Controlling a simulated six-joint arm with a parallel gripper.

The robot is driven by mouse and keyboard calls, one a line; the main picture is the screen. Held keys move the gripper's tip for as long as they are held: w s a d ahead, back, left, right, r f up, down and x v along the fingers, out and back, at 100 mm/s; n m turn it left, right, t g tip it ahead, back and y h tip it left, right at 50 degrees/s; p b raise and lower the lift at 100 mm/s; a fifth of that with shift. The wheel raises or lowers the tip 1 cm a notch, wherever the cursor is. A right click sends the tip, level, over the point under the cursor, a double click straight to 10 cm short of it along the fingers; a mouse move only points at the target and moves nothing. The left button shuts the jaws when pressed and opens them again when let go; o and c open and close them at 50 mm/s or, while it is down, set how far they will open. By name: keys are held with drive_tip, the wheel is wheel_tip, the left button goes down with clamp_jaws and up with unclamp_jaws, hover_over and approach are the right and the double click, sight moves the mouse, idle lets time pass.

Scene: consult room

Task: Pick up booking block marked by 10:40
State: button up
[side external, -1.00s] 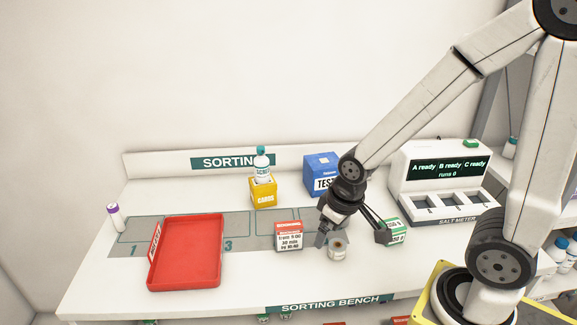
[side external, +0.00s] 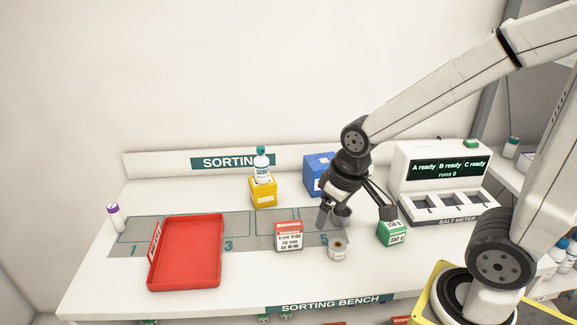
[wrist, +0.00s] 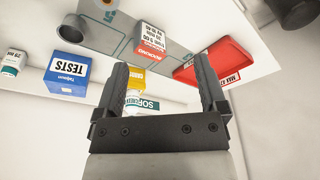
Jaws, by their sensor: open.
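The booking block (side external: 289,237) is a small white block with a red top band and black print on its front, including a line that seems to read "by 10:40". It stands on the grey mat. In the wrist view the booking block (wrist: 152,43) shows beyond my fingertips, its print upside down. My gripper (side external: 357,213) is open and empty above the bench, to the right of the block and apart from it. Both fingers of my gripper (wrist: 160,72) show spread in the wrist view.
A red tray (side external: 185,252) lies left of the block. A yellow box (side external: 263,193) with a bottle (side external: 262,164) on it stands behind. The salt meter (side external: 443,180) is right.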

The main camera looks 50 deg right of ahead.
drive_tip(key=f+m+g+y, duration=0.1)
drive_tip(key=f+m, duration=0.1)
drive_tip(key=m, duration=0.2)
drive_tip(key=r+m+t+y, duration=0.2)
drive_tip(key=m+t+y, duration=0.65)
drive_tip(key=m, duration=1.45)
hover_over(300, 223)
drive_tip(key=s+d, duration=0.3)
drive_tip(key=d, duration=0.1)
drive_tip(key=shift+n+g+y, duration=0.3)
drive_tip(key=shift+g+y, duration=0.05)
drive_tip(key=shift+g, duration=0.1)
drive_tip(key=f, duration=1.2)
drive_tip(key=shift+a+f, duration=0.35)
drive_tip(key=shift+a, duration=0.05)
drive_tip(key=shift+a, duration=0.1)
drive_tip(key=shift+x, duration=1.25)
